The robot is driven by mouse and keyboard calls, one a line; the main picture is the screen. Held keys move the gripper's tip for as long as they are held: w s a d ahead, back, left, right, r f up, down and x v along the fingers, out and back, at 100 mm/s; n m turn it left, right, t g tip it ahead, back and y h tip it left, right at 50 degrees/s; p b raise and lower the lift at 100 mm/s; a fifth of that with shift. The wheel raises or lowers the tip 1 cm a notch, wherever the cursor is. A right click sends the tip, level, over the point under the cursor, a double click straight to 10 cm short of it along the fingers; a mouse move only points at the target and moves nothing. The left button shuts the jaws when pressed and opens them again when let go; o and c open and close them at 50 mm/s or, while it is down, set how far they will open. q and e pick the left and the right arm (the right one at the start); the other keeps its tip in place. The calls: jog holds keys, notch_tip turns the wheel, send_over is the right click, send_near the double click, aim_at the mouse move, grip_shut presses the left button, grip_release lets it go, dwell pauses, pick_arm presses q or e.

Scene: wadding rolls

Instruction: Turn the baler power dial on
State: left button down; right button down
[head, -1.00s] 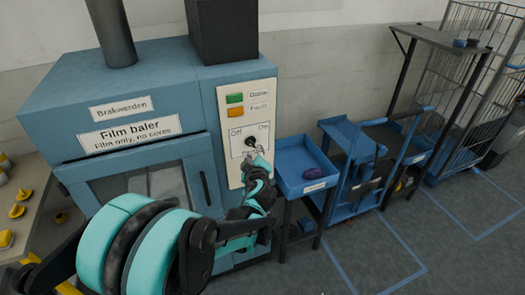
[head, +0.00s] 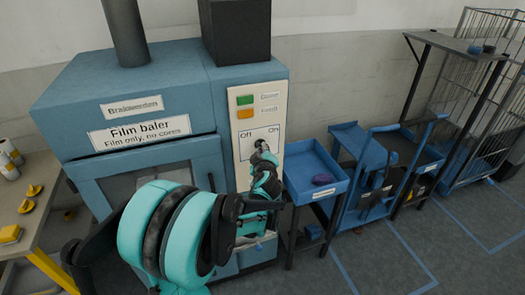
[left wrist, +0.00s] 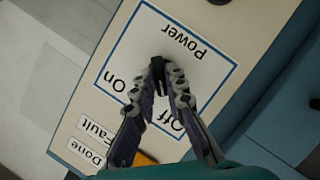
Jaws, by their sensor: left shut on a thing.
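The blue film baler (head: 130,80) stands at the left with a cream control panel (head: 245,130) on its front right. The power field (left wrist: 215,70), framed in blue, has the labels "Off" (left wrist: 178,124), "On" (left wrist: 119,84) and "Power" (left wrist: 186,43). My left gripper (head: 262,153) is at this field, and in the left wrist view its fingers (left wrist: 159,66) are closed together over it. They are shut on the power dial, which they largely hide, so I cannot tell which way it points. My right gripper is not in view.
Green (head: 245,100) and orange (head: 245,113) indicators sit above the power field. Blue carts and a wire cage (head: 480,110) stand further right. A table (head: 45,215) is at the left.

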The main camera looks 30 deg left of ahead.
pick_arm(q)
jog(key=shift+m, duration=0.3)
jog(key=shift+w+d+m+g+y+p, duration=0.15)
jog(key=shift+m+g+y, duration=0.85)
jog(key=shift+m, duration=0.9)
jog(key=shift+w+d+m+g+y+p, duration=0.1)
jog(key=shift+m+g+y, duration=0.9)
jog(key=shift+m, duration=0.9)
jog(key=shift+w+d+m+g+y+p, duration=0.15)
jog(key=shift+m+g+y, duration=0.85)
jog(key=shift+m, duration=0.9)
jog(key=c, duration=1.6)
grip_release()
jog(key=shift+o, duration=0.2)
